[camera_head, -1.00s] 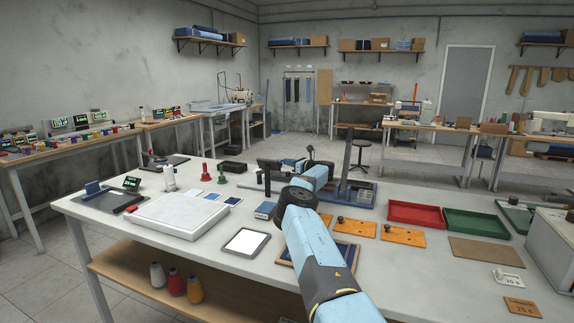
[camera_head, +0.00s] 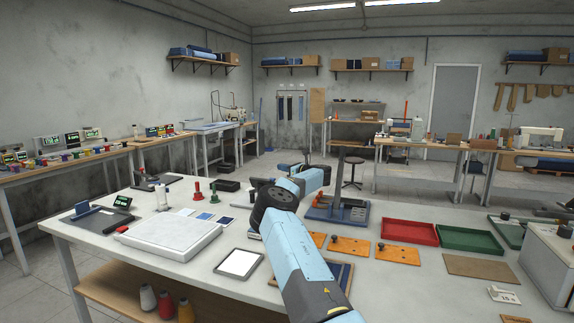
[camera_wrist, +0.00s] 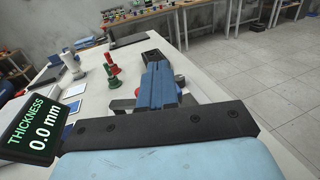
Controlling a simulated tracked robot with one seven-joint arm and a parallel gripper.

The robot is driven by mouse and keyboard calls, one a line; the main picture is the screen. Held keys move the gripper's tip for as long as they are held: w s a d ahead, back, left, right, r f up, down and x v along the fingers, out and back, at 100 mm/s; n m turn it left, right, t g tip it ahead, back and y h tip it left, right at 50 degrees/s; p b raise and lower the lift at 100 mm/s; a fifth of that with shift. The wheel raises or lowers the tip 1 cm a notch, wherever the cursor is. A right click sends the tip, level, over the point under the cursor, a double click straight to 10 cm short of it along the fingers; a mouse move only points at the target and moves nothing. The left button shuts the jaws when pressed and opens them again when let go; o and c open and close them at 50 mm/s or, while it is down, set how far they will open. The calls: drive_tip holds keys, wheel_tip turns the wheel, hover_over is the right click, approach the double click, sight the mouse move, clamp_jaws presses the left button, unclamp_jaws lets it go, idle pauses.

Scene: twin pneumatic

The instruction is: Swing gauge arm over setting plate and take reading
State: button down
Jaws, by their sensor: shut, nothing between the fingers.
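A dark thickness display (camera_wrist: 35,130) stands close at the left of the wrist view and reads 0.0 mm. I cannot tell the gauge arm or the setting plate apart; my arm hides that part of the bench.
Red (camera_head: 197,191) and green (camera_head: 214,193) handled pieces stand left of my gripper. A white slab (camera_head: 168,234) and a grey-framed tablet (camera_head: 239,263) lie in front. Orange plates (camera_head: 398,254), a red tray (camera_head: 408,232) and a green tray (camera_head: 470,240) lie right.

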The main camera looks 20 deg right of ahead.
drive_tip(key=s+a+r, duration=0.2)
drive_tip(key=s+r, duration=0.3)
drive_tip(key=s, duration=0.5)
drive_tip(key=s+d+r+m+t+h, duration=0.55)
drive_tip(key=d+r+m+h, duration=0.55)
drive_tip(key=m, duration=0.3)
drive_tip(key=s+d+r+m+g+h, duration=0.2)
drive_tip(key=s+d+m+g+h, duration=0.3)
drive_tip(key=s+m, duration=0.6)
drive_tip(key=s+a+f+m+g+y, duration=0.2)
drive_tip(key=s+a+m, duration=0.3)
drive_tip(key=s+a, duration=0.8)
drive_tip(key=s+a+f+m+g+y, duration=0.2)
drive_tip(key=s+a+m+g, duration=0.3)
drive_tip(key=s+a, duration=0.7)
drive_tip(key=s+a+f+m+g+y, duration=0.3)
drive_tip(key=s+a+m, duration=0.4)
drive_tip(key=s+a, duration=0.6)
drive_tip(key=s+f, duration=0.1)
drive_tip(key=s, duration=0.8)
drive_tip(key=shift+a, duration=0.35)
